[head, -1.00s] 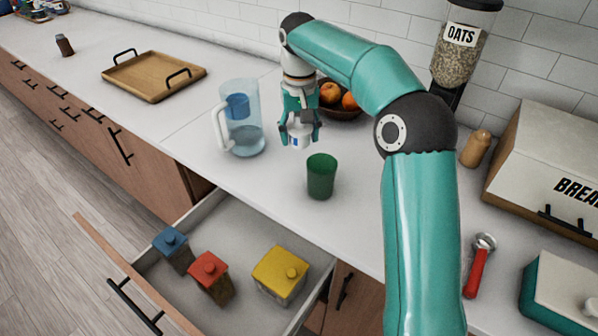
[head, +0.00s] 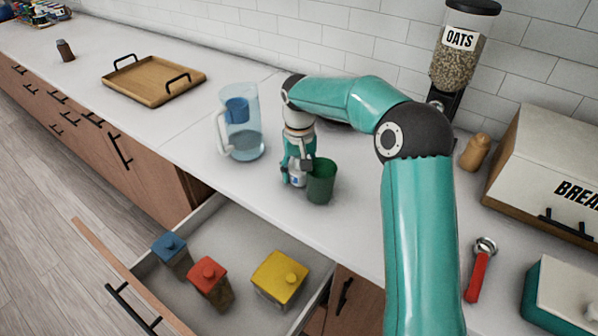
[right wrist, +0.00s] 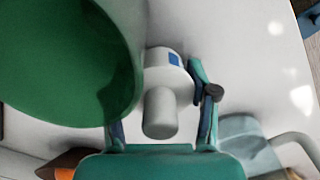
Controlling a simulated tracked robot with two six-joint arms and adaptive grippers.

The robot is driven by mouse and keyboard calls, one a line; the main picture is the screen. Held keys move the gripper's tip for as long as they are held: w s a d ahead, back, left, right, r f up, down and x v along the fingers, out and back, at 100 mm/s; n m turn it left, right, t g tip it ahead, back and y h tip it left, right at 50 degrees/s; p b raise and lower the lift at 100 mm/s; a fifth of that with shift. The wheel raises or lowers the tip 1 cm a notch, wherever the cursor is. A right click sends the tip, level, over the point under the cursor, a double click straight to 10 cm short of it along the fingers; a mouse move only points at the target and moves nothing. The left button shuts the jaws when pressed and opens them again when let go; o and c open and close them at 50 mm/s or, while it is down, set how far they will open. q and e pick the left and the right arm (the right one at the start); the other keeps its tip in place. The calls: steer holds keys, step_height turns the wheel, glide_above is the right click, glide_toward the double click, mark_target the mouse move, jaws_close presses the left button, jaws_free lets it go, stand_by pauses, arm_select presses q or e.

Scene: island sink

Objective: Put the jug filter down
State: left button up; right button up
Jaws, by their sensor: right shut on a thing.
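The jug filter (head: 296,181) is a small white cartridge with a blue patch, seen also in the right wrist view (right wrist: 160,108). My right gripper (head: 297,169) points down and is shut on it, its fingers (right wrist: 162,120) on either side. The filter is upright, low over the white counter or on it; I cannot tell if it touches. The green cup (head: 322,182) is just to its right in the head view. The water jug (head: 243,140), with a blue insert inside, stands to the left. My left gripper is not in view.
An open drawer (head: 220,225) below the front edge holds blue, red and yellow lidded jars. A wooden tray (head: 155,85) lies at the far left. An oats dispenser (head: 455,65) and bread box (head: 550,165) stand right. Counter between jug and tray is clear.

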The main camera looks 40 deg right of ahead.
steer(key=shift+f, duration=0.1)
steer(key=o, duration=1.3)
step_height(320, 180, up, 12)
steer(key=shift+r+p, duration=0.1)
steer(key=shift+p, duration=0.3)
